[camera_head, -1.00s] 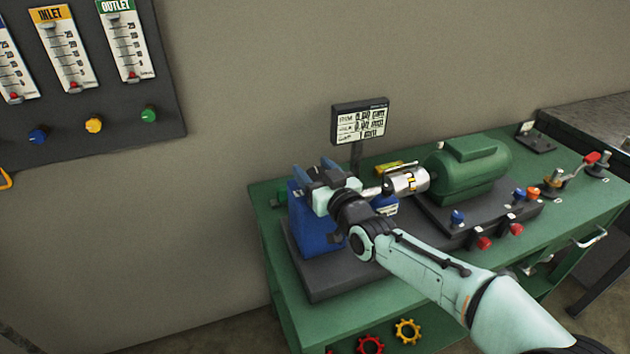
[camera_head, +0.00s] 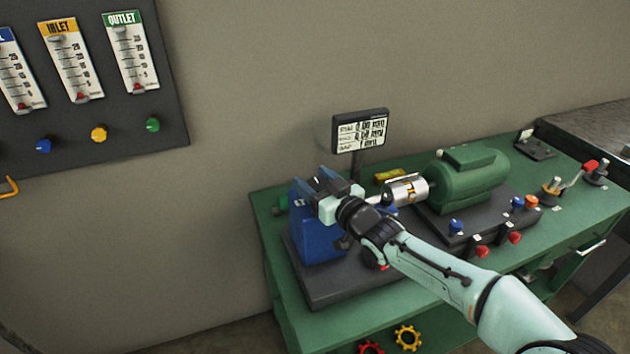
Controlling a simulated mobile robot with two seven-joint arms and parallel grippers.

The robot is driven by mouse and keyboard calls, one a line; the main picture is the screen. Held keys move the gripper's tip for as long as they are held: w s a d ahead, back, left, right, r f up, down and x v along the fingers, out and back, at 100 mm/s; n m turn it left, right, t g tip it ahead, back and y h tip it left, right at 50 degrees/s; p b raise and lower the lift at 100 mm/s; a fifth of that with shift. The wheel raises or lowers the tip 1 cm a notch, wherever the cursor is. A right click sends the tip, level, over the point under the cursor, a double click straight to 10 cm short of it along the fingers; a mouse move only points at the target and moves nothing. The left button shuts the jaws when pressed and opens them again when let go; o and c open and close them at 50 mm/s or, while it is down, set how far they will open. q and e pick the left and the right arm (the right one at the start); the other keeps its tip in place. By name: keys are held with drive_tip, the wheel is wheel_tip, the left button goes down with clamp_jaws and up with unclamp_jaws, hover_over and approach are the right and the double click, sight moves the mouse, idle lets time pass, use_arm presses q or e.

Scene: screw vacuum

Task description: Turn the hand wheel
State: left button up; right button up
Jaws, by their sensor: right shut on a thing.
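My right gripper (camera_head: 314,188) is at the top of a blue upright housing (camera_head: 318,242) on the green bench. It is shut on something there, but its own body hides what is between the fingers. I cannot make out a hand wheel clearly; the thing in the grip may be part of one. A silver cylinder (camera_head: 402,190) lies between the housing and a green motor (camera_head: 468,178). My left gripper is out of view.
A small display (camera_head: 361,131) stands behind the gripper. Valves and red and blue knobs (camera_head: 456,226) are at the right of the bench (camera_head: 425,285). A gauge panel (camera_head: 110,115) hangs at the left.

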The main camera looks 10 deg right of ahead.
drive_tip(key=o, duration=1)
drive_tip(key=shift+c, duration=0.2)
drive_tip(key=v, duration=1.3)
drive_tip(key=shift+p, duration=0.4)
drive_tip(key=shift+s+d, duration=0.15)
